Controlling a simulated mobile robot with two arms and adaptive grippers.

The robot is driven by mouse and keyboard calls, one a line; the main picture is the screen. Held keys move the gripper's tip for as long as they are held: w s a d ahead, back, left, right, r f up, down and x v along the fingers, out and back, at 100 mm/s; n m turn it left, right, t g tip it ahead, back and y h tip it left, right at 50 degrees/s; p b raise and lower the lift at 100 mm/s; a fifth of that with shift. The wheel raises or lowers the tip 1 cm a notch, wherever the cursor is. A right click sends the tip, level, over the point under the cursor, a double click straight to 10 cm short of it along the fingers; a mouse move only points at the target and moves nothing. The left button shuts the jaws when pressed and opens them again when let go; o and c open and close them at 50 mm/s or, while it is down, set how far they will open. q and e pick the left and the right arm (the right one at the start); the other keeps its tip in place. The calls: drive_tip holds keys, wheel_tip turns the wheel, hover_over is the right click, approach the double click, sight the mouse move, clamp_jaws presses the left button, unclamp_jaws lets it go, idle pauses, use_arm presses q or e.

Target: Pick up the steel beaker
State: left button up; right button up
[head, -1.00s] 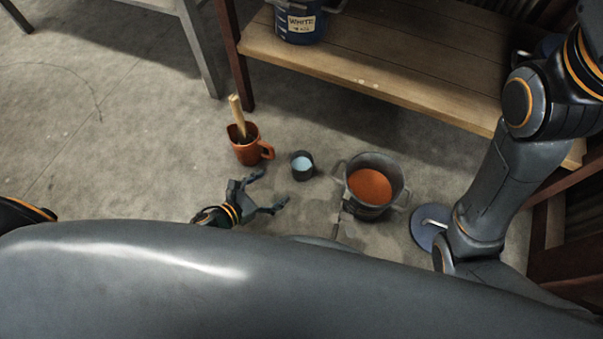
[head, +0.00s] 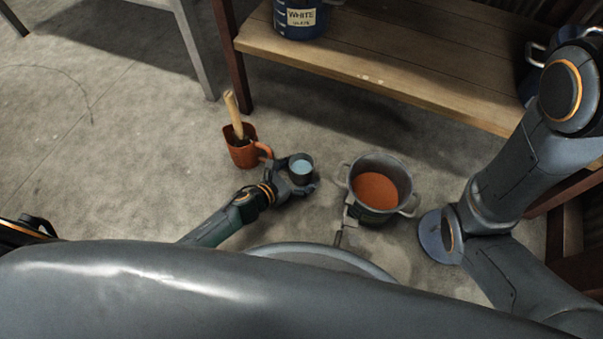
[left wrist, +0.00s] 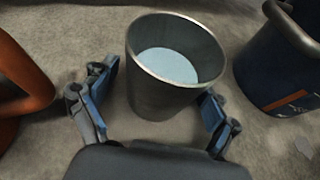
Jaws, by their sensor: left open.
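The steel beaker (head: 301,169) is a small dark grey cup with a pale blue inside, standing upright on the concrete floor between the orange jug and the pot. My left gripper (head: 298,179) is open, low at the beaker, with one finger on either side of it. In the left wrist view the beaker (left wrist: 172,85) stands between the two fingers of the gripper (left wrist: 156,112). A gap shows beside the left finger; whether the right finger touches cannot be told. My right gripper cannot be made out.
An orange jug (head: 240,150) with a wooden handle in it stands close left of the gripper. A grey two-handled pot (head: 350,185) with orange contents stands close right. A wooden shelf (head: 370,68) bears a blue bucket (head: 300,22) labelled WHITE. Floor at left is clear.

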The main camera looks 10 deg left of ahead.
use_arm(q)
drive_tip(key=c, duration=1.4)
drive_tip(key=shift+c, duration=0.2)
drive_tip(key=shift+r, duration=0.15)
